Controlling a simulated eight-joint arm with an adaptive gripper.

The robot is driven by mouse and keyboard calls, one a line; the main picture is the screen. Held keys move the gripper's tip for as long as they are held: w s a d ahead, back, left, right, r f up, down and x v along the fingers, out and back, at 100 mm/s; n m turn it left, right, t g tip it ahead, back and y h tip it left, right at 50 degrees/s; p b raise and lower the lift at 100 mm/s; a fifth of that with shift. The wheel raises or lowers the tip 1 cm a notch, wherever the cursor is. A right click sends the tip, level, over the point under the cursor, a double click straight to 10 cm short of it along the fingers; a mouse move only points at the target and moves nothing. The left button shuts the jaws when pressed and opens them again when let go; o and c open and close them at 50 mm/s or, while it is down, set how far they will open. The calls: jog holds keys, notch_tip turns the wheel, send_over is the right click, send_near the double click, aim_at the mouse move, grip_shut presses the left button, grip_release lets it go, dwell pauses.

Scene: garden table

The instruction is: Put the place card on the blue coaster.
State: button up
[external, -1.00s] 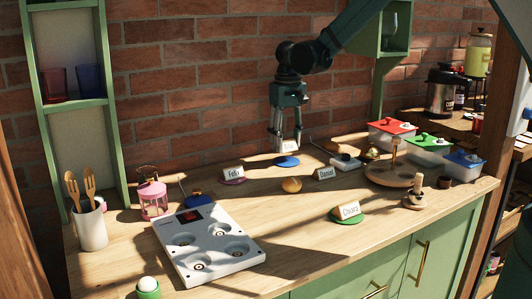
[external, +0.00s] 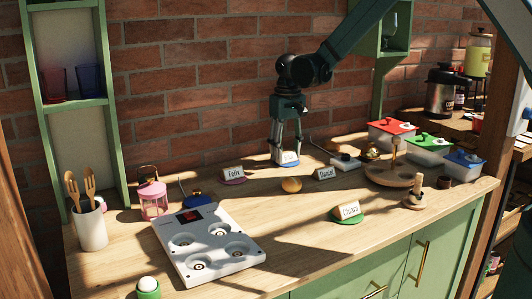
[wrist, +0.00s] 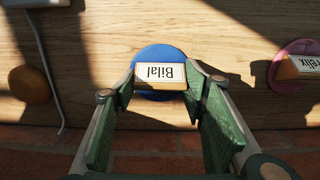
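The place card (wrist: 160,73) reads "Bilal", upside down in the wrist view, and has a wooden base. It is over the blue coaster (wrist: 160,53), inside its outline, and looks to be at or just above its surface; exact contact is hidden. My gripper (wrist: 160,82) has a finger against each end of the card and looks shut on it. In the external view my gripper (external: 286,158) points straight down at the coaster (external: 287,165) near the wall, with the card (external: 290,156) low between its fingers.
A "Felix" card (external: 233,173) on a pink coaster stands to the left. A "Daniel" card (external: 325,172) and a wooden knob-like ball (external: 291,185) are close by. A "Chiara" card (external: 349,210) is on a green coaster in front. A white burner plate (external: 210,245) lies front left.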

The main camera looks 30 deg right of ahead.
jog(key=o, duration=0.4)
jog(key=shift+c, duration=0.2)
jog(key=shift+r, duration=0.2)
notch_tip(320, 180, up, 12)
jog(key=shift+p, duration=0.35)
dwell(0.8)
